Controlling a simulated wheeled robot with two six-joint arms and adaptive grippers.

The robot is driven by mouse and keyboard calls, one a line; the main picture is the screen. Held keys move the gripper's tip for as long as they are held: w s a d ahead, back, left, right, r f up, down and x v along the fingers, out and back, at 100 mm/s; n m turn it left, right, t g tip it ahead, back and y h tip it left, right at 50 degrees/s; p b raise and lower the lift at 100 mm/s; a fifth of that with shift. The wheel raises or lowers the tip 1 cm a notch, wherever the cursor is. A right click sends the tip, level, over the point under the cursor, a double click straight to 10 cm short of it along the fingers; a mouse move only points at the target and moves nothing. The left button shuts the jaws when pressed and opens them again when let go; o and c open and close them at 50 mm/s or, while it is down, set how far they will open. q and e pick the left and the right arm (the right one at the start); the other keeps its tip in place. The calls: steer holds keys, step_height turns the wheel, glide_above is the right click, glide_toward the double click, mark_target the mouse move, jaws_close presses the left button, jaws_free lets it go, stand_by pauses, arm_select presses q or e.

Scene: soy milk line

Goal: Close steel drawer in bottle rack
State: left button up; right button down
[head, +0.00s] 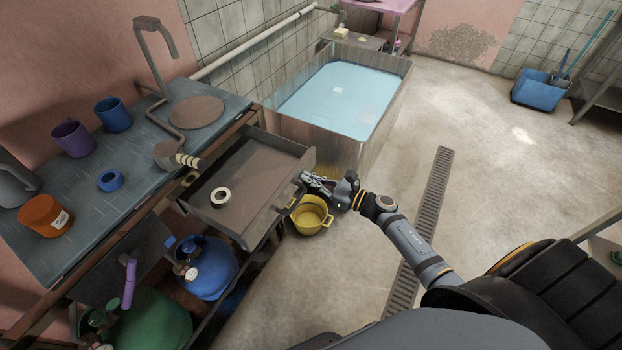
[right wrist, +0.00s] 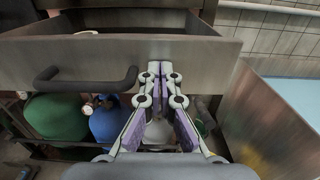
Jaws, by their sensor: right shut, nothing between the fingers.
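The steel drawer (head: 262,165) stands pulled out under the worktop in the head view, with a pale ring-shaped roll (head: 220,196) lying inside it. In the right wrist view its front panel (right wrist: 215,58) fills the upper part, with a dark bar handle (right wrist: 85,86) to the left. My right gripper (head: 302,180) is shut and empty at the drawer's front. In the right wrist view its fingertips (right wrist: 160,67) are at the front panel, right of the handle; I cannot tell whether they touch it. My left gripper is not in view.
A worktop (head: 75,210) with mugs and an orange tin (head: 45,214) is at left. Blue (head: 207,270) and green (head: 150,325) gas cylinders stand below. A yellow pot (head: 308,215) is below my right gripper. A water-filled steel tank (head: 320,145) stands behind. The floor at right is mostly clear.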

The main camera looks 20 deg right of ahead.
mark_target(252, 159)
steer(key=b+x, duration=0.8)
steer(key=x, duration=1.3)
steer(key=shift+w+a+b, duration=0.1)
steer(key=shift+b, duration=0.2)
steer(key=shift+r, duration=0.25)
